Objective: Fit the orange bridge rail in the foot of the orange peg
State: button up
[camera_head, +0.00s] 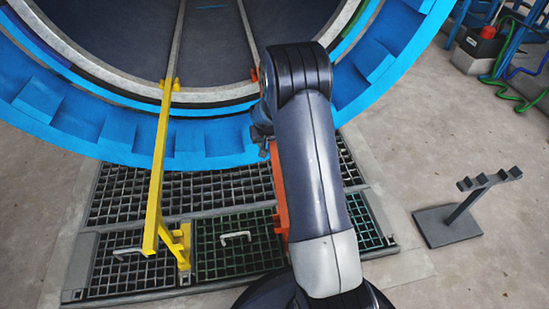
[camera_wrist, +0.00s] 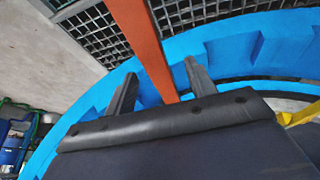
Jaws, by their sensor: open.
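The orange bridge rail (camera_head: 278,190) runs down over the floor grating in the head view, partly hidden behind my arm. In the wrist view the rail (camera_wrist: 143,40) passes between the two fingers of my gripper (camera_wrist: 160,68). The fingers stand apart, with a visible gap on each side of the rail. In the head view my gripper (camera_head: 262,130) is by the rail's upper end at the blue rim, mostly hidden by my arm. A small orange part, seemingly the orange peg (camera_head: 254,75), shows at the vessel mouth. Its foot and any contact with the rail are hidden.
A yellow bridge rail (camera_head: 157,165) spans from the vessel mouth to the left. The blue vessel rim (camera_head: 210,145) curves close around my gripper. The grating (camera_head: 235,185) lies below. A dark stand (camera_head: 465,210) is on the right, with open concrete around it.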

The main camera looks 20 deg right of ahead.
aim_at(272, 143)
jog(key=x, duration=0.2)
jog(key=b+x, duration=0.1)
jog(key=d+b+x, duration=0.1)
jog(key=x, duration=0.1)
jog(key=shift+w+f, duration=0.1)
jog(key=shift+w, duration=0.35)
grip_shut()
dwell(0.9)
